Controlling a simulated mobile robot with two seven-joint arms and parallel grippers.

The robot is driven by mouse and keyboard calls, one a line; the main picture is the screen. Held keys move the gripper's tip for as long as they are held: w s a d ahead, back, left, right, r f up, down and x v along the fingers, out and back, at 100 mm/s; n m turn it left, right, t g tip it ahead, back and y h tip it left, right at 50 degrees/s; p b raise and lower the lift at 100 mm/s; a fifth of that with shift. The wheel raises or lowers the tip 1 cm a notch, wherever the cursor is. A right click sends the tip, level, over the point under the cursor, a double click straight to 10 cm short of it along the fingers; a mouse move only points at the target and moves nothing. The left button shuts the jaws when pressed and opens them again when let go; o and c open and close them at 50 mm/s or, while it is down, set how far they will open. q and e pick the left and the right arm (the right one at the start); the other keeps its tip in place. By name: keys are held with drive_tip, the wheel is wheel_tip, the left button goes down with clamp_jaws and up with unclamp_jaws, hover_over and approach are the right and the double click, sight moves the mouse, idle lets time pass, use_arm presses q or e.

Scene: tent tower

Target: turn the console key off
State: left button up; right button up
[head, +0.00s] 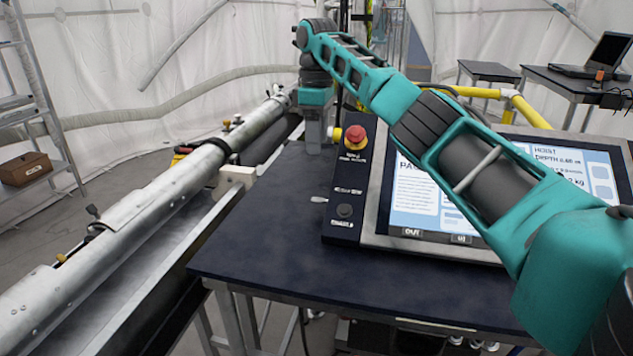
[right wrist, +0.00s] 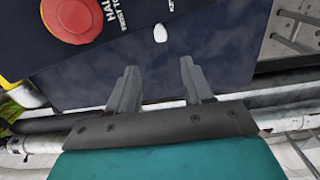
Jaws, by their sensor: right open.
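The console (head: 365,225) stands on a dark table, its sloped panel beside a lit screen. A small pale piece that looks like the key (head: 319,199) sticks out at the panel's left edge; it also shows as a white oval in the right wrist view (right wrist: 160,33). Whether it is turned on or off I cannot tell. My right gripper (head: 318,148) hangs pointing down, beyond the key and near the red stop button. In the right wrist view my right gripper (right wrist: 160,80) is open and empty, its fingers apart from the key. My left gripper is not in view.
The red stop button (head: 356,135) sits at the panel's far end, close to my right gripper. The dark table (head: 260,235) is bare left of the console. A long metal tube (head: 140,205) lies on a rail at the left. My right arm covers part of the screen (head: 418,205).

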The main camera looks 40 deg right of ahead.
sight(317, 198)
wheel_tip(317, 198, down, 13)
drive_tip(key=shift+r, duration=0.2)
idle(0.4)
clamp_jaws()
idle(0.3)
drive_tip(key=shift+w+d+r, duration=0.15)
drive_tip(key=shift+r, duration=0.1)
drive_tip(key=shift+g+y, duration=0.3)
drive_tip(key=shift+y, duration=0.1)
drive_tip(key=shift+f, duration=0.1)
